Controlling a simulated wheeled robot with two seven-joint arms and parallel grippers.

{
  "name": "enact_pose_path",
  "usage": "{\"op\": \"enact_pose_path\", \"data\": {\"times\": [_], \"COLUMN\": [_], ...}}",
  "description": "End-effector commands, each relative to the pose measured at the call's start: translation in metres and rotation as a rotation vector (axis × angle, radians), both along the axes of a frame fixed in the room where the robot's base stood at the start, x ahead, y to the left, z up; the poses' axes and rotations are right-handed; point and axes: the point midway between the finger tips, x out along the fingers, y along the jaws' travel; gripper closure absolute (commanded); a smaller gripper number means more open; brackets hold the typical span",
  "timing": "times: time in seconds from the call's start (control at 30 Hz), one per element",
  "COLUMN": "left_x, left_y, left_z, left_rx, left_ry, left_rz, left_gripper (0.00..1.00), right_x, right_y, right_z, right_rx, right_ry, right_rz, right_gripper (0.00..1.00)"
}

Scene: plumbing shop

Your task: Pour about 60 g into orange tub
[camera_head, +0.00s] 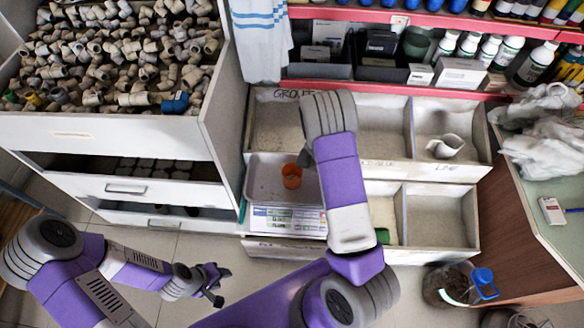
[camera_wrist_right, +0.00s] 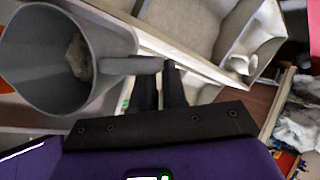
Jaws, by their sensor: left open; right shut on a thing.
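The orange tub (camera_head: 291,176) stands upright on the metal pan (camera_head: 262,182) of a scale with a display panel (camera_head: 285,220). My right gripper (camera_wrist_right: 172,75) is shut on the handle of a grey jug (camera_wrist_right: 110,35). A small heap of pale powder (camera_wrist_right: 78,58) lies inside the jug. In the head view my right arm hides most of this gripper and the jug, close to the tub's right side. My left gripper (camera_head: 215,285) is open and empty, low over the floor at the lower left.
Wooden bins (camera_head: 384,125) lie behind and right of the scale; one holds a white scoop-like vessel (camera_head: 445,146). A drawer cabinet with pipe fittings (camera_head: 120,60) stands left. A blue-lidded container (camera_head: 455,287) is on the floor at right. Bottles line the red shelf (camera_head: 400,90).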

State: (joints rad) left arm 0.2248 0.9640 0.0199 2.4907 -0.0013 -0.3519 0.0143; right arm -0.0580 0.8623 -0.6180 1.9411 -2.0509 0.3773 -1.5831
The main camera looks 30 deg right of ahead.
Motion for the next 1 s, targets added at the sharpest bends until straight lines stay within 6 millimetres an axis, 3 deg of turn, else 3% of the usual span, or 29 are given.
{"op": "enact_pose_path", "data": {"times": [0.23,0.53,1.0], "left_x": [0.000,0.000,0.000], "left_y": [0.000,0.000,0.000], "left_z": [0.027,0.042,0.040], "left_rx": [0.000,0.000,0.000], "left_ry": [0.000,0.000,0.000], "left_rz": [0.000,0.000,0.000], "left_gripper": [0.57,0.57,0.57], "right_x": [0.004,0.007,0.013], "right_y": [0.015,0.029,0.057], "right_z": [0.022,0.039,0.061], "right_rx": [-0.125,-0.272,-0.502], "right_ry": [0.027,0.057,0.104], "right_rz": [0.004,0.003,0.003], "right_gripper": [1.00,1.00,1.00]}}
